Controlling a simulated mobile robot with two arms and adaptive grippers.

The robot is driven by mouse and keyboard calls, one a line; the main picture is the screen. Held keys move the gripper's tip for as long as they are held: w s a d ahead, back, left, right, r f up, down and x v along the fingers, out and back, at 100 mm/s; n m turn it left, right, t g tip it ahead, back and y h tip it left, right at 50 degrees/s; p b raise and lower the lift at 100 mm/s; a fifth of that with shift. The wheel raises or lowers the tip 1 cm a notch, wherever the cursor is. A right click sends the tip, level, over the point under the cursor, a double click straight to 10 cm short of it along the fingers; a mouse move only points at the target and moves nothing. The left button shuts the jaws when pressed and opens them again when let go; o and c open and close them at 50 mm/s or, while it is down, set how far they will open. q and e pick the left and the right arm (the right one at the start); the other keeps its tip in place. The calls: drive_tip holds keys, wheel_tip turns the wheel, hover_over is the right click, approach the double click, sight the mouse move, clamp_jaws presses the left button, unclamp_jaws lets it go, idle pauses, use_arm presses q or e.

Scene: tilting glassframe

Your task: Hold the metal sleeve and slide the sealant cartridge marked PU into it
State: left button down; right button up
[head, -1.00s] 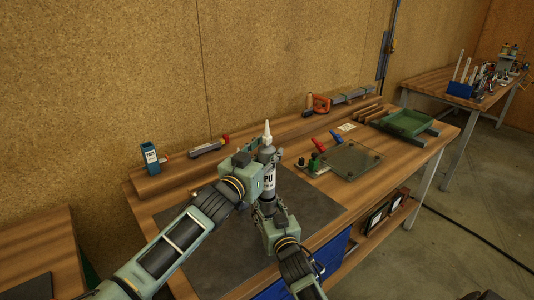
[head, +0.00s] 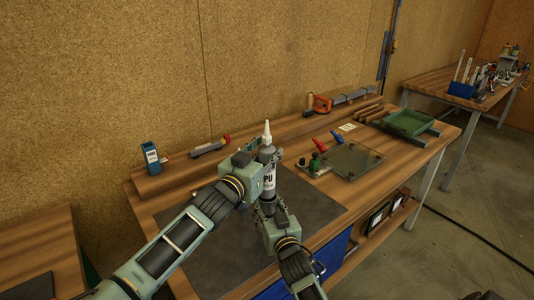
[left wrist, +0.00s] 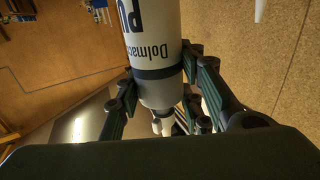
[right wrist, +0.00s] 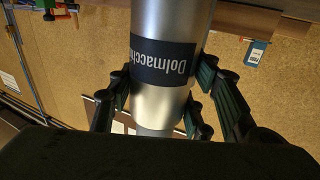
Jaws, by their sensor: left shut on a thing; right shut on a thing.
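The sealant cartridge marked PU (head: 268,179) stands upright above the front workbench, its white nozzle pointing up. My left gripper (head: 261,172) is shut on it. The left wrist view shows the cartridge (left wrist: 155,45) between the fingers, with black lettering and a dark band. The metal sleeve (right wrist: 165,100), shiny with a dark label, is between the fingers of my right gripper (right wrist: 160,108), which is shut on it. In the head view my right gripper (head: 270,212) is just below the cartridge and largely hides the sleeve. I cannot tell how far the cartridge is inside the sleeve.
A dark mat (head: 195,240) covers the bench below my grippers. A green tray (head: 405,123) is at the far right, and a blue box (head: 150,157) at the back left.

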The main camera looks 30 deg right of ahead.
drive_tip(key=shift+f, duration=0.1)
idle(0.3)
drive_tip(key=o, duration=1.3)
drive_tip(key=shift+o, duration=0.2)
drive_tip(key=v, duration=1.2)
